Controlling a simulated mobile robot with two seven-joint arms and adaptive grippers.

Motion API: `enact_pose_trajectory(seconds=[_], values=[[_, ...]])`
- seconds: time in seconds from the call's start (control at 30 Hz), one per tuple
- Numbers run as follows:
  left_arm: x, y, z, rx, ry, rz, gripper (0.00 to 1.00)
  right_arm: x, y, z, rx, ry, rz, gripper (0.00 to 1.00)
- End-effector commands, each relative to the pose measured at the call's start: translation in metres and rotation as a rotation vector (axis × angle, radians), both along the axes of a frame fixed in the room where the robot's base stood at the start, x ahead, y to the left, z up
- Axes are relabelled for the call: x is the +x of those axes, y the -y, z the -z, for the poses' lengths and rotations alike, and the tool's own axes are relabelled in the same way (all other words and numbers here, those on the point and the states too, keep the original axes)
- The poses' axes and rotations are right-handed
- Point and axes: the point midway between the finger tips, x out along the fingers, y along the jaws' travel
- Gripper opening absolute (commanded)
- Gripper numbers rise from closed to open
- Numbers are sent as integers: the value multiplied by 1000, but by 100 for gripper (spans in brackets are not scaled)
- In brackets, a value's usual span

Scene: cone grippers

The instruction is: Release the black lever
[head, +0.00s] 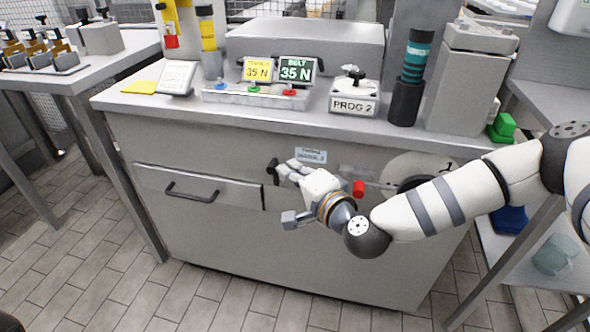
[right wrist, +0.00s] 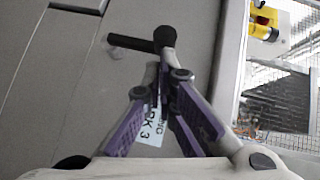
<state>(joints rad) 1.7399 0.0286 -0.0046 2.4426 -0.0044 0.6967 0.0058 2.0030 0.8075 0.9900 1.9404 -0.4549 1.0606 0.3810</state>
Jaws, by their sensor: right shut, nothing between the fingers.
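The black lever (head: 272,171) is on the grey front panel of the machine cabinet, left of a small blue label (head: 311,155). In the right wrist view the lever (right wrist: 135,42) runs sideways from a pale round mount to a thick black knob. My right gripper (head: 284,169) is shut and empty, with its fingertips close to the lever. In the right wrist view the purple-padded fingers (right wrist: 162,78) meet just below the knob. I cannot tell whether they touch it. My left gripper is not in view.
A drawer (head: 200,190) with a black handle is left of the lever. A red knob (head: 359,188) sits right of my gripper. Above, the worktop holds a button strip (head: 255,96), displays and a PROG 2 dial box (head: 354,98). The floor in front is clear.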

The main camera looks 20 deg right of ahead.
Motion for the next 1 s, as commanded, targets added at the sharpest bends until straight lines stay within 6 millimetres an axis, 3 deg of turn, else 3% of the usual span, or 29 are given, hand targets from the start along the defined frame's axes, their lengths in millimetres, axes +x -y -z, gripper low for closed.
enact_pose_trajectory(seconds=[0.27,0.6,0.8,1.0], values=[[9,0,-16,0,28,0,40,4,-5,-10,-59,-33,-3,0],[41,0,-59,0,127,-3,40,16,-23,-28,-268,-157,-3,0],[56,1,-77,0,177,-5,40,25,-36,-25,-425,-266,-3,0],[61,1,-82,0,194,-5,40,33,-48,-17,-571,-372,-2,0]])
